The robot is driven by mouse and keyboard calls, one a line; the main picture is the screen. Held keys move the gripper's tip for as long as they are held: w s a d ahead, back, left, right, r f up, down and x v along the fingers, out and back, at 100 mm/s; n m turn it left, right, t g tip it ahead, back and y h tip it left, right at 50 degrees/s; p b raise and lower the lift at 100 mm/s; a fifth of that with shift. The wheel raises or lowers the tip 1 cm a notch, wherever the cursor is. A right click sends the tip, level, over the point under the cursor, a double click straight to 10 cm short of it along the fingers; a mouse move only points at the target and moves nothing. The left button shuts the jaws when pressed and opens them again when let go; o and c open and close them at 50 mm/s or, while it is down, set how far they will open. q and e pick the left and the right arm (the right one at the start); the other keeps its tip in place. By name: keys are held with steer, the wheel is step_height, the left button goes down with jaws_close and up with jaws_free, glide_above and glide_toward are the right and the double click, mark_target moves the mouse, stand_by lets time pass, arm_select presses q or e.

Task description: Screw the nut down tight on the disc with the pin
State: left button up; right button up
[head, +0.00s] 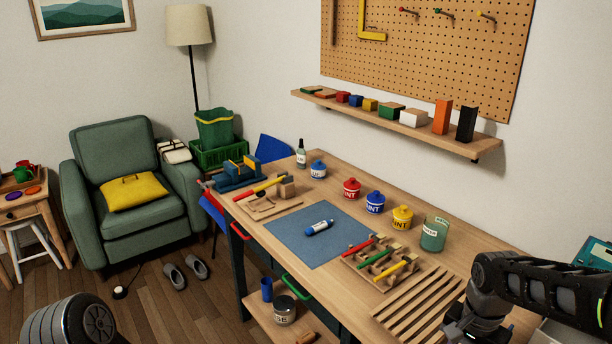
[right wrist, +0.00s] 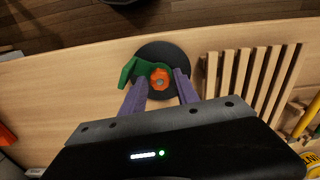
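In the right wrist view a dark round disc (right wrist: 161,51) lies on the wooden bench. An orange nut (right wrist: 160,76) sits at its middle, with a small grey spot in it that may be the pin's tip. A green piece (right wrist: 130,71) reaches from beside the nut past the disc's left edge. My right gripper (right wrist: 161,78) has its two purple fingers spread over the disc, one on each side of the nut; I cannot tell whether either touches it. In the head view the disc and nut do not show, and my right arm covers the bench's near right end. My left gripper is not in view.
A slatted wooden rack (head: 418,304) lies beside the disc. A wooden holder (head: 385,262) with coloured-handled tools, a blue mat (head: 311,247) with a blue-and-white tube (head: 319,227), and paint pots (head: 402,217) stand farther along. The bench edge is close to the disc.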

steer(key=n, duration=0.5)
steer(key=shift+r+n+p, duration=0.1)
steer(key=shift+n+p, duration=0.25)
steer(key=shift+n, duration=0.05)
steer(key=n, duration=0.5)
steer(key=shift+p, duration=0.3)
steer(key=shift+c, duration=0.3)
